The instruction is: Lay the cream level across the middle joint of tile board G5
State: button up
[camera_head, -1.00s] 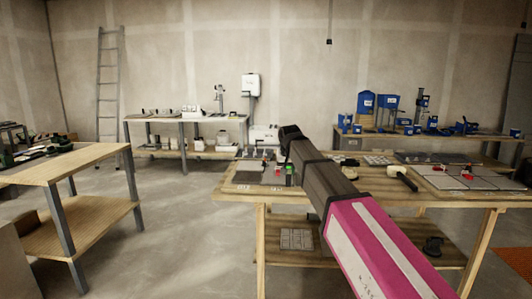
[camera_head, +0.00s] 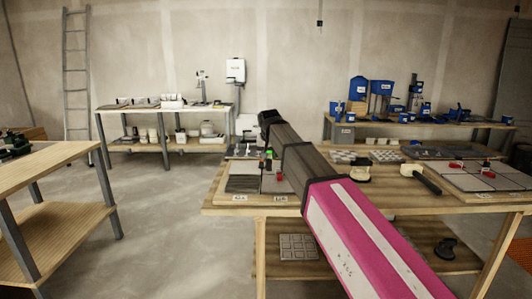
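Tile boards lie on the wooden workbench (camera_head: 330,202) in front of me. One board (camera_head: 243,184) with grey tiles is at the bench's left end, with small white labels (camera_head: 240,198) in front that are too small to read surely. Another board (camera_head: 487,177) with pale tiles and red pieces is at the right. I cannot tell which is G5. I cannot make out the cream level surely; a small cream-topped tool (camera_head: 358,173) stands mid-bench. My dark and pink arm crosses the view and hides part of the bench. Its far end is near the left board; the fingers cannot be made out.
A black-handled mallet (camera_head: 420,178) lies right of the cream-topped tool. A small green item (camera_head: 269,154) and a red one (camera_head: 280,176) show beside my arm. A wooden table (camera_head: 50,155) stands at left, with open floor (camera_head: 165,225) between. Benches line the back wall.

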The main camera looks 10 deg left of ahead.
jog(key=shift+f, duration=3.7)
jog(key=shift+f, duration=0.2)
jog(key=o, duration=1)
